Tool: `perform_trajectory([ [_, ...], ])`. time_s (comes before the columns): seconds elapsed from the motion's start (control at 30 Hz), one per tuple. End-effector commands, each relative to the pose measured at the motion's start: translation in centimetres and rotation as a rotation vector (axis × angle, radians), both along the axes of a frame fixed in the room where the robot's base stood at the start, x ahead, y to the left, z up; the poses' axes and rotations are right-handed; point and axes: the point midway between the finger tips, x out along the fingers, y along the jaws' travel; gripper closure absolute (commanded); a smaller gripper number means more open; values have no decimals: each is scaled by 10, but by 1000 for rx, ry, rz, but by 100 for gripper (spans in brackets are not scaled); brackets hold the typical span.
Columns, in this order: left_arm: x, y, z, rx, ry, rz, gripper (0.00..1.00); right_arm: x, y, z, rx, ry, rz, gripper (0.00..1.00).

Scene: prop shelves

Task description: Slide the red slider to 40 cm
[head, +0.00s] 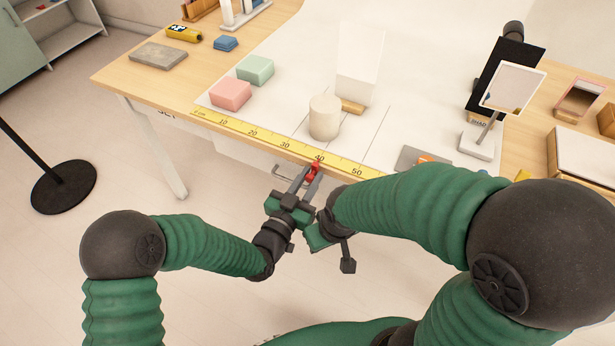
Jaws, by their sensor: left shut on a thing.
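The yellow ruler strip (270,140) runs along the table's front edge, with numbers from 0 at the left to beyond 50 at the right. The small red slider (314,168) is at the front edge, just below the 40 label. My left gripper (308,178) is shut on the red slider, and its fingers hide part of it. My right gripper (320,238) is close beside the left one, off the table's front edge. It is partly hidden by its own wrist, so I cannot tell its jaw state.
On the white sheet stand a cream cylinder (324,118), a tall white block (360,62), a pink block (230,94) and a green block (255,70). A small mirror on a stand (513,88) is at the right. A black round base (63,187) stands on the floor at left.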

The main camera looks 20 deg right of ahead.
Motion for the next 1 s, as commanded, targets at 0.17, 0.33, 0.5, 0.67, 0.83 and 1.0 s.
perform_trajectory([
  [0.17, 0, -1, 0, 1, -1, 0, 100, 0, 0, 0, 0, 0, 0, 69],
  [0.33, 0, -1, 0, 1, -1, 1, 62, 0, 0, 0, 0, 0, 0, 69],
  [0.5, 0, -1, 0, 1, -1, 1, 55, 0, 0, 0, 0, 0, 0, 69],
  [0.67, 0, 0, 0, 1, -1, 1, 55, 0, 0, 0, 0, 0, 0, 69],
  [0.83, -11, 14, 1, 3, 1, 1, 55, 0, 0, 4, 0, 0, 0, 69],
  [1.0, -39, 51, 1, 4, 4, 2, 55, 0, 0, 9, 0, 0, 0, 69],
])
